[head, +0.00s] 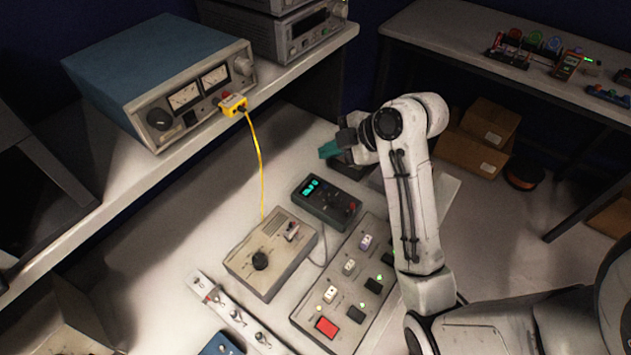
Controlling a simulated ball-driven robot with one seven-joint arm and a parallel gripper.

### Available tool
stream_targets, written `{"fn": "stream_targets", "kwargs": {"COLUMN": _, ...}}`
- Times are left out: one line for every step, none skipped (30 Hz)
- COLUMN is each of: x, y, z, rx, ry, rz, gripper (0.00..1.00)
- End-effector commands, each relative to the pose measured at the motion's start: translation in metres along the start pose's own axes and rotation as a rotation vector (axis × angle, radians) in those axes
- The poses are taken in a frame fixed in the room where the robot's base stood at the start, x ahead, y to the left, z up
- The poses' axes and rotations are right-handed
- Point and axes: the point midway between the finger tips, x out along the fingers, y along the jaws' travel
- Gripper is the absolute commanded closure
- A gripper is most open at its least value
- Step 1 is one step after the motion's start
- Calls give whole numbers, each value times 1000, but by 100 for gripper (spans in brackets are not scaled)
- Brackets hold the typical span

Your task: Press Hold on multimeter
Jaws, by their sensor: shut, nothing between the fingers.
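The multimeter (327,202) is a dark handheld unit lying on the light bench top, with a lit cyan display (311,187) at its upper left end. Its buttons are too small to make out, so I cannot tell which is Hold. My gripper (328,150) is above and beyond the multimeter in the picture, apart from it, at the end of my white arm. Its teal-tipped fingers are shut and empty, pointing left. A dark block lies on the bench just below the gripper, partly covered by it.
A beige box with a black knob (270,254) sits left of the multimeter. A switch panel with a red button (326,327) lies in front. A blue power supply (160,75) with a yellow cable stands on the shelf. Cardboard boxes (478,140) sit at right. Bare bench shows at left.

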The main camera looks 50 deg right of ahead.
Motion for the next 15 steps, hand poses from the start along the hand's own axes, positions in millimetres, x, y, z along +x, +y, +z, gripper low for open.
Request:
{"fn": "stream_targets", "kwargs": {"x": 0, "y": 0, "z": 0, "rx": 0, "ry": 0, "rz": 0, "gripper": 100}}
{"fn": "stream_targets", "kwargs": {"x": 0, "y": 0, "z": 0, "rx": 0, "ry": 0, "rz": 0, "gripper": 100}}
{"fn": "stream_targets", "kwargs": {"x": 0, "y": 0, "z": 0, "rx": 0, "ry": 0, "rz": 0, "gripper": 100}}
{"fn": "stream_targets", "kwargs": {"x": 0, "y": 0, "z": 0, "rx": 0, "ry": 0, "rz": 0, "gripper": 100}}
{"fn": "stream_targets", "kwargs": {"x": 0, "y": 0, "z": 0, "rx": 0, "ry": 0, "rz": 0, "gripper": 100}}
{"fn": "stream_targets", "kwargs": {"x": 0, "y": 0, "z": 0, "rx": 0, "ry": 0, "rz": 0, "gripper": 100}}
{"fn": "stream_targets", "kwargs": {"x": 1, "y": 0, "z": 0, "rx": 0, "ry": 0, "rz": 0, "gripper": 100}}
{"fn": "stream_targets", "kwargs": {"x": 1, "y": -1, "z": 1, "rx": 0, "ry": 0, "rz": 0, "gripper": 100}}
{"fn": "stream_targets", "kwargs": {"x": 2, "y": -2, "z": 1, "rx": 0, "ry": 0, "rz": 0, "gripper": 100}}
{"fn": "stream_targets", "kwargs": {"x": 3, "y": -2, "z": 2, "rx": 0, "ry": 0, "rz": 0, "gripper": 100}}
{"fn": "stream_targets", "kwargs": {"x": 4, "y": -3, "z": 3, "rx": 0, "ry": 0, "rz": 0, "gripper": 100}}
{"fn": "stream_targets", "kwargs": {"x": 6, "y": -4, "z": 4, "rx": 0, "ry": 0, "rz": 0, "gripper": 100}}
{"fn": "stream_targets", "kwargs": {"x": 7, "y": -5, "z": 5, "rx": 1, "ry": 0, "rz": 0, "gripper": 100}}
{"fn": "stream_targets", "kwargs": {"x": 9, "y": -7, "z": 7, "rx": 1, "ry": 0, "rz": 0, "gripper": 100}}
{"fn": "stream_targets", "kwargs": {"x": 12, "y": -9, "z": 9, "rx": 1, "ry": 0, "rz": 0, "gripper": 100}}
